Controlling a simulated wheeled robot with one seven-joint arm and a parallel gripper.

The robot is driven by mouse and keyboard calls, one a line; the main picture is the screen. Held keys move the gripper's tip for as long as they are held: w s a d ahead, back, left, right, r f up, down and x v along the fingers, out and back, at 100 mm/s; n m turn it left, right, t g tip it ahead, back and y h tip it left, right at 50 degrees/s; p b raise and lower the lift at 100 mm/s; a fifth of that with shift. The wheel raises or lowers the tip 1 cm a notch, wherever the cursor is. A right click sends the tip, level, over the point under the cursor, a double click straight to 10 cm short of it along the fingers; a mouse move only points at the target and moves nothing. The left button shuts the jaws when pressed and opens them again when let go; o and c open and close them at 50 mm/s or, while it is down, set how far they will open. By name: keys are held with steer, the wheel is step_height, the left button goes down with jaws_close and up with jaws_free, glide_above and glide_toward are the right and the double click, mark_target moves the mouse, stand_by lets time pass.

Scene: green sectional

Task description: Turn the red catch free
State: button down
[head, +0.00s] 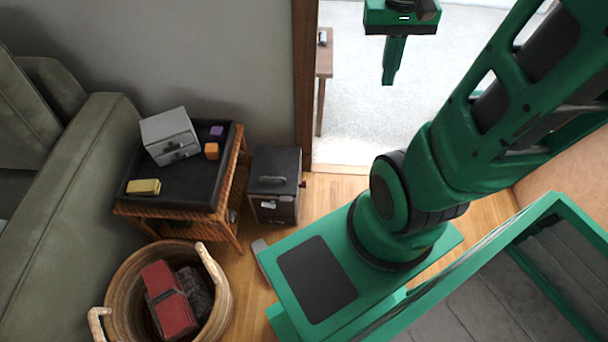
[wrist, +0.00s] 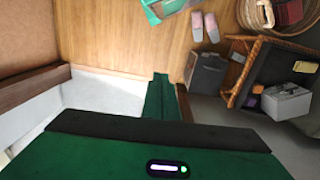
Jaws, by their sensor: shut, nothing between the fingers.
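A dark box (head: 274,200) with a grey handle on its lid stands on the wooden floor beside the wicker side table. A small red catch (head: 303,183) shows at the box's right edge; its turn position is too small to tell. In the wrist view the box (wrist: 207,74) is at the upper right of my gripper, and I cannot make out the catch there. My gripper (head: 389,80) hangs in the doorway, up and to the right of the box and well apart from it. Its green fingers (wrist: 160,82) are together and hold nothing.
The wicker table (head: 130,211) carries a grey drawer unit (head: 170,136), a purple block (head: 217,131), an orange block (head: 211,151) and a yellow item (head: 144,187). A round basket (head: 121,280) stands in front. The wooden door frame (head: 304,80) rises behind the box.

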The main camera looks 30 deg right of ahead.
mark_target(303, 184)
steer(key=w+d+f+g, duration=0.1)
steer(key=w+d+f, duration=0.2)
steer(key=w+f, duration=1.95)
steer(key=w+a+f, duration=0.1)
steer(key=a+f, duration=0.1)
steer(key=f, duration=0.8)
steer(key=w+a+f+y, duration=0.1)
steer(key=w+a+f, duration=0.1)
steer(key=f, duration=0.9)
steer(key=w+a+f+y, duration=0.1)
steer(key=a+f, duration=0.1)
steer(key=f, duration=0.9)
steer(key=shift+w+a+f+g, duration=0.2)
steer(key=shift+w+g, duration=0.1)
steer(key=shift+g, duration=0.1)
steer(key=s+a+f, duration=0.3)
steer(key=s+f, duration=0.2)
steer(key=f, duration=0.4)
steer(key=shift+s+a+f, duration=0.2)
steer(key=shift+a+f, duration=0.1)
steer(key=shift+f, duration=0.05)
